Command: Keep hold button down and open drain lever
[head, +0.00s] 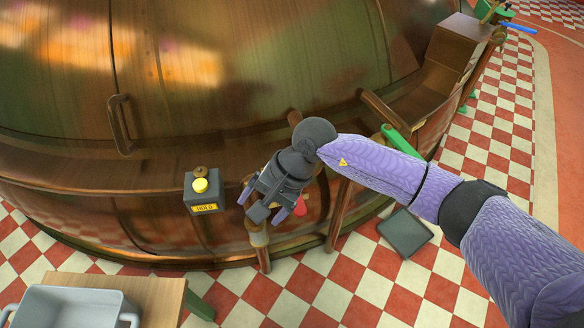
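The hold button is a yellow knob (200,185) on a grey box with a yellow HOLD label (205,208), on the kettle's front. Nothing touches it. My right gripper (263,206) hangs to the right of the box, pointing down and left over the pipework. Its fingers look spread apart, with nothing seen held between them. A red piece (301,207), perhaps the drain lever's handle, shows just right of the gripper. The rest of it is hidden behind the hand, and I cannot tell whether they touch. My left gripper is out of view.
The large copper kettle (60,110) fills the back, with a door handle (121,125). A green handle (401,141) shows behind my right arm. A grey tub (75,304) stands on a wooden table (160,290) at lower left. A dark floor plate (404,233) lies right of the pipes.

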